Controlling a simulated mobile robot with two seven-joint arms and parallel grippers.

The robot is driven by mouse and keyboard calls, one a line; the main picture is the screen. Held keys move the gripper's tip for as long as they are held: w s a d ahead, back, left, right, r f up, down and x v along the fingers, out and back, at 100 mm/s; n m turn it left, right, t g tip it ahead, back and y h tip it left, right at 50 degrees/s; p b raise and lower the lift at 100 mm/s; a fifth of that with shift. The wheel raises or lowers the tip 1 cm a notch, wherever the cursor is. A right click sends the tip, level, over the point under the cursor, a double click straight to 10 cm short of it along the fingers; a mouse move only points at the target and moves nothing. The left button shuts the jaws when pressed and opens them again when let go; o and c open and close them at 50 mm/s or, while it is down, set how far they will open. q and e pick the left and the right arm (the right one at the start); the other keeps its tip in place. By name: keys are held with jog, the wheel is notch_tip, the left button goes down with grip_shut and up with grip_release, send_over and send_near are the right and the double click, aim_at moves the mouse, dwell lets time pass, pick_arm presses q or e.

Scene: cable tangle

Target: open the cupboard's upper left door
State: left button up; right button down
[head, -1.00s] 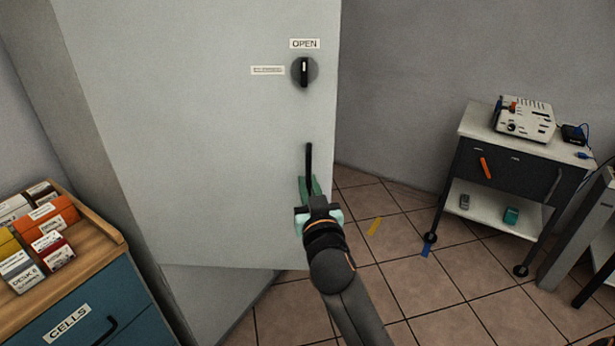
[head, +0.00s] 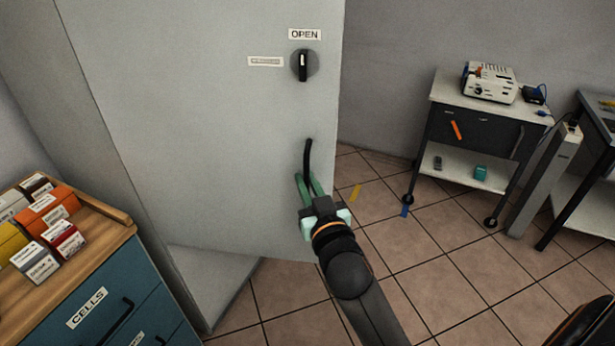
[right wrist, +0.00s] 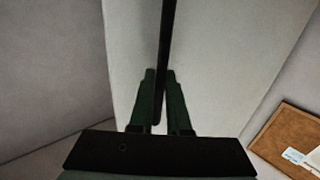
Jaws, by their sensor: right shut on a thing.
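The cupboard's grey upper door (head: 210,130) fills the middle of the head view. Its lower right corner hangs out over the floor, past the lower part (head: 215,280), so it looks swung out. A round knob (head: 305,66) sits under an OPEN label (head: 304,34), its pointer upright. The black bar handle (head: 308,158) is near the door's right edge. My right gripper (head: 308,186) is shut on the handle's lower part. In the right wrist view the handle (right wrist: 166,50) runs between the green fingers (right wrist: 160,100). My left gripper is not in view.
A blue drawer unit (head: 100,300) with boxes on its wooden top stands at the left, close to the cupboard. A trolley (head: 470,130) with a device on top stands at the right, beside a grey post (head: 545,180).

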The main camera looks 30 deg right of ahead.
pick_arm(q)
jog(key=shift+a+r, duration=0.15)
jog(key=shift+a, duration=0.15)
pick_arm(e)
jog(key=shift+s+a+r, duration=0.1)
jog(key=shift+s+a, duration=0.2)
jog(key=shift+a, duration=0.2)
jog(key=c, duration=0.9)
grip_release()
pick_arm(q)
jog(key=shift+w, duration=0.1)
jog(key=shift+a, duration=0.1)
